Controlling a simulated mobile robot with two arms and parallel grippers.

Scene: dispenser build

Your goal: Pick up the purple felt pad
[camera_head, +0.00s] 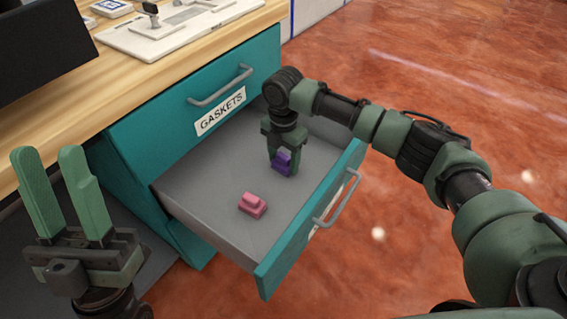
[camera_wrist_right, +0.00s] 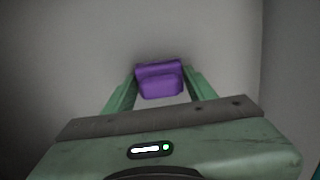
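In the right wrist view the pad (camera_wrist_right: 160,80) sits between the tips of the two green fingers (camera_wrist_right: 160,88). Whether the fingers press on the pad or leave a thin gap cannot be told. My left gripper (camera_head: 68,195) is at the left, fingers up and apart, empty.
A pink pad (camera_head: 252,205) lies in the same drawer, left of and nearer than the purple one. The drawer's front panel (camera_head: 310,222) and side walls surround the right gripper. A wooden worktop (camera_head: 150,78) with a pale device (camera_head: 175,30) is above the teal cabinet.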

